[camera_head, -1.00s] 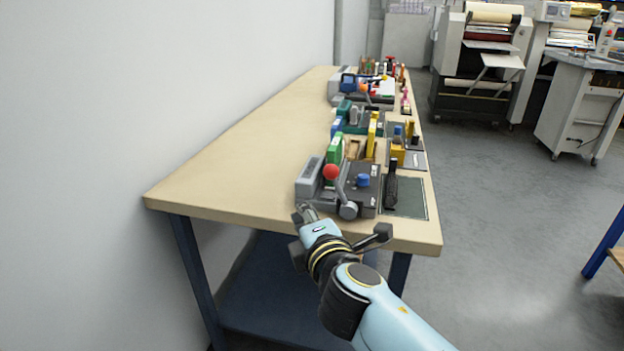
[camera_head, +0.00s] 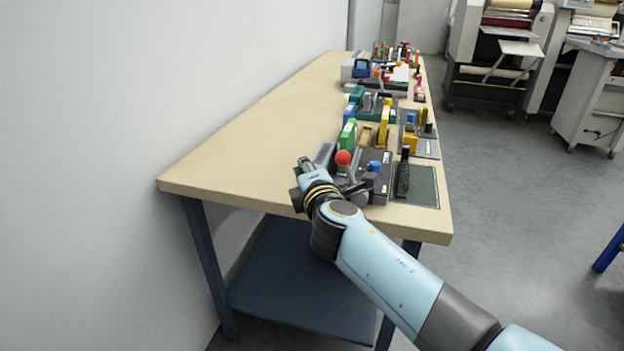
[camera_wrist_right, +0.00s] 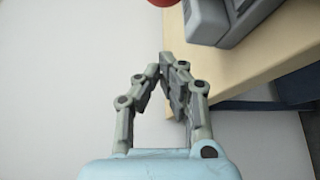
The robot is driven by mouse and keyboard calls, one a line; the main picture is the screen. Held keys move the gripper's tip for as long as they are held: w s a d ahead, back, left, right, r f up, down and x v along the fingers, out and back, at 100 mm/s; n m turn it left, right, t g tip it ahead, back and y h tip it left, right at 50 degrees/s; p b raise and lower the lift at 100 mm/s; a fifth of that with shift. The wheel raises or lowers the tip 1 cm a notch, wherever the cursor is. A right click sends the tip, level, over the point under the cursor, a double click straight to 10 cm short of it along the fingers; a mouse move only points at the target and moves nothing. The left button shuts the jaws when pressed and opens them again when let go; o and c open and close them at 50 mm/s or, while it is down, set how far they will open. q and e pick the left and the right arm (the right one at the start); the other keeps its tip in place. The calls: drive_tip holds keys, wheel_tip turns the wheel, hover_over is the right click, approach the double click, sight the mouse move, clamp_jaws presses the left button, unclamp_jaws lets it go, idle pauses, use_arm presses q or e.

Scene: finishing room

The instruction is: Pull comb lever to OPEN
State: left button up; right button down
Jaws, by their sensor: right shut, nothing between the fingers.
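The lever with a red ball knob (camera_head: 343,158) stands on the grey comb machine (camera_head: 376,178) at the near end of the bench. The knob is at the top edge of the right wrist view (camera_wrist_right: 163,2), and a grey block of the machine (camera_wrist_right: 225,20) is beside it. My right gripper (camera_head: 303,163) is just left of the machine in the head view, and my wrist hides part of it. The fingers (camera_wrist_right: 160,68) are shut and empty, apart from the knob. My left gripper is not in view. The lever's base is partly hidden.
The wooden bench (camera_head: 250,140) runs away from me, bare on its left. Several coloured tools and devices line its right side, including a green block (camera_head: 347,137) and a yellow handle (camera_head: 383,122). A wall (camera_head: 90,150) is on the left. Printing machines stand back right.

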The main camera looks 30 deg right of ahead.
sight(352, 179)
drive_tip(key=d, duration=0.1)
drive_tip(key=s+d+p, duration=0.1)
drive_tip(key=d+p, duration=0.1)
drive_tip(key=shift+s+d+r, duration=0.15)
drive_tip(key=shift+s+r, duration=0.2)
drive_tip(key=shift+r, duration=0.05)
